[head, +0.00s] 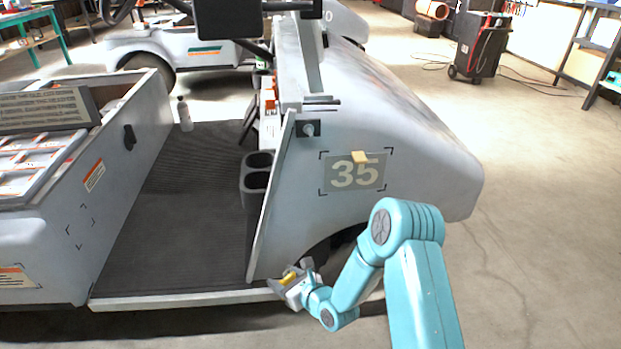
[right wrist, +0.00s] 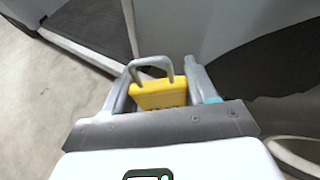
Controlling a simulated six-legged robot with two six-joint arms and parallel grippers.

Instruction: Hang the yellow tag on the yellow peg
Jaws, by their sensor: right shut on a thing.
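The yellow tag (right wrist: 158,95) has a grey loop (right wrist: 150,64) and sits between the two fingers of my right gripper (right wrist: 165,78) in the right wrist view. In the head view the tag shows as a small yellow bit (head: 289,278) at my right gripper (head: 291,277), low beside the cart's front lower edge. My right gripper is shut on the tag. A small pale yellow piece (head: 360,157), which looks like the yellow peg, is on the cart's side at the top of the number 35 plate, above and right of the gripper. My left gripper is not in view.
The grey cart (head: 420,150) has a sloping front and a dark floor mat (head: 190,190). A grey round knob (head: 308,129) is on the panel left of the 35 plate (head: 335,180). A black wheeled unit (head: 476,48) stands farther back.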

